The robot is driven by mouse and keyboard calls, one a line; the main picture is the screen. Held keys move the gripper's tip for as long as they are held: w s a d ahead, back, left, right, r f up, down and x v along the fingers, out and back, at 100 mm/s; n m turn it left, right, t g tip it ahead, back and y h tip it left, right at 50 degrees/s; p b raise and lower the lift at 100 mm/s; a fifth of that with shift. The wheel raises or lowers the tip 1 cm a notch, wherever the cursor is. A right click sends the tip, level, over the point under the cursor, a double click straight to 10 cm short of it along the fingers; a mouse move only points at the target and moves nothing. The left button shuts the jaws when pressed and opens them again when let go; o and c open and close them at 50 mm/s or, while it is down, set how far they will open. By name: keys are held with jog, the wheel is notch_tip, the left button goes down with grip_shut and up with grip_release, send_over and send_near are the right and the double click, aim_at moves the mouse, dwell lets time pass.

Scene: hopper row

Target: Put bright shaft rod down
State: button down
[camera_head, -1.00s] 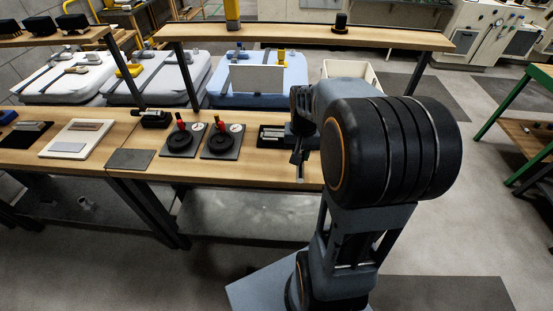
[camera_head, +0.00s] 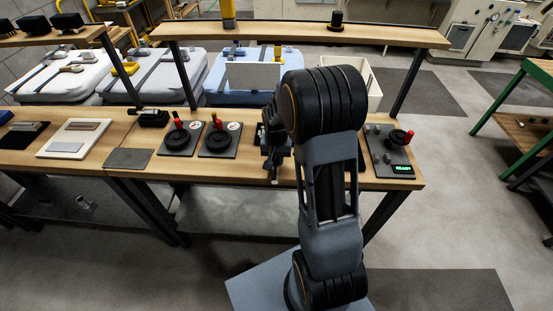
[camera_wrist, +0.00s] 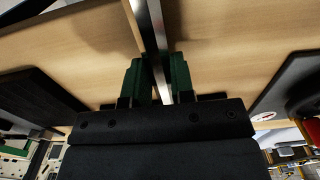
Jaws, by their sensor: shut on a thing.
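My gripper (camera_head: 272,150) is over the front part of the wooden bench, right of the two dark dial plates. In the wrist view its green-padded fingers (camera_wrist: 159,78) are closed on a bright metal rod (camera_wrist: 151,30). The rod runs up between the pads toward the top of the picture. In the head view only a small part of the rod (camera_head: 274,174) shows below the fingers. I cannot tell whether it touches the bench. A black tray that lay behind the gripper is mostly hidden by my arm.
A dark mat (camera_head: 129,159) lies further left. A control panel with a lit display (camera_head: 390,152) stands at the right end. A raised shelf (camera_head: 280,35) spans behind.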

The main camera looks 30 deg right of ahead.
jog(key=shift+f, duration=0.2)
jog(key=shift+f, duration=0.1)
jog(key=shift+f, duration=0.1)
jog(key=c, duration=1)
grip_release()
